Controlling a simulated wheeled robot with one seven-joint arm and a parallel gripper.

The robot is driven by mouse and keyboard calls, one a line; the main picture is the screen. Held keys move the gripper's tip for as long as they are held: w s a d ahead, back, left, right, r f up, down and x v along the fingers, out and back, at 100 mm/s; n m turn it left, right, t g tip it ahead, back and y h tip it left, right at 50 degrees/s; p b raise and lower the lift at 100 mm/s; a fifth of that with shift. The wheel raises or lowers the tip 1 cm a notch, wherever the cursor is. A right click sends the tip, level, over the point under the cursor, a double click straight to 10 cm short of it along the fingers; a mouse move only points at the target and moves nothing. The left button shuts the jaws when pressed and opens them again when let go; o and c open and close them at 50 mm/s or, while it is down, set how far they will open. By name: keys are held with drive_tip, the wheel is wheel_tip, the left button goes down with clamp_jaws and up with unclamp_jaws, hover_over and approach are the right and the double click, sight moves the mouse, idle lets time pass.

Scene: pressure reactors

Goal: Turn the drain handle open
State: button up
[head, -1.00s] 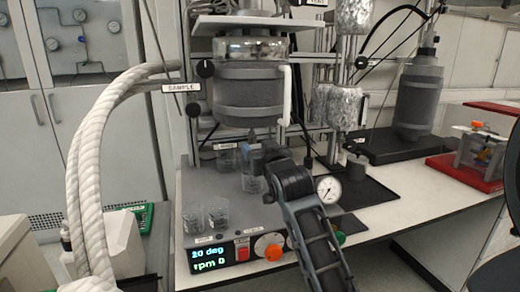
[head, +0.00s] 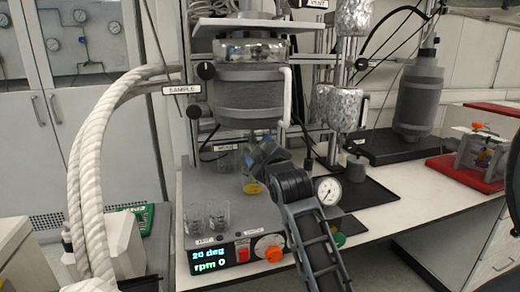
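The reactor vessel (head: 250,100) stands at the centre in the head view, with a grey jacket and a clear upper part. The drain handle cannot be made out; the underside of the vessel is partly hidden by my arm. My gripper (head: 258,158) is just below the vessel's bottom, at the drain area. Its fingers are dark and small, and I cannot tell whether they are shut or touching the handle. A glass beaker (head: 251,187) stands below on the reactor's base, partly behind my arm, with yellow at its bottom.
Two empty beakers (head: 207,217) stand on the base's front left. A control panel (head: 209,258) reads 20 deg, rpm 0. A pressure gauge (head: 327,190) is right of my arm. White ribbed hoses (head: 88,170) hang at left. A SAMPLE label (head: 182,89) sticks out left of the vessel.

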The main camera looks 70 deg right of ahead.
drive_tip(key=n, duration=0.1)
drive_tip(key=n+p, duration=0.1)
drive_tip(key=n, duration=0.1)
drive_tip(key=n+p, duration=0.1)
drive_tip(key=n, duration=0.1)
drive_tip(key=shift+w+a+r, duration=0.15)
drive_tip(key=shift+r, duration=0.1)
drive_tip(key=shift+f+n+p, duration=0.1)
drive_tip(key=shift+n+p, duration=0.55)
drive_tip(key=shift+n, duration=1.05)
drive_tip(key=o, duration=1)
drive_tip(key=shift+f, duration=0.1)
drive_tip(key=shift+o, duration=0.2)
